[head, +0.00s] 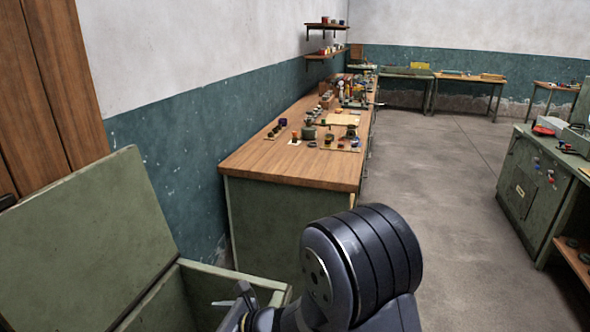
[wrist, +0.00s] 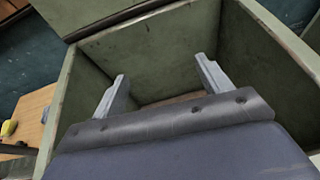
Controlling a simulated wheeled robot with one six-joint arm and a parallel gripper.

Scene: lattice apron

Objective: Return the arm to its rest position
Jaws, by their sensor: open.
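My gripper (wrist: 160,82) is open in the wrist view, its two grey fingers spread apart with nothing between them. It points into an open green chest (wrist: 80,88), whose inner walls surround the fingers. In the head view my dark arm reaches from the bottom middle toward the same chest (head: 205,297) at the lower left. The gripper shows there only in part at the chest's near side, and its fingertips are hard to make out. The part of the chest's floor that shows between the fingers looks brown and bare; the rest is hidden.
The chest's raised lid (head: 85,235) stands open at the left. A long wooden workbench (head: 275,160) with several small items runs along the wall behind the chest. A green cabinet (head: 527,185) stands at the right. The grey floor (head: 440,190) between them is clear.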

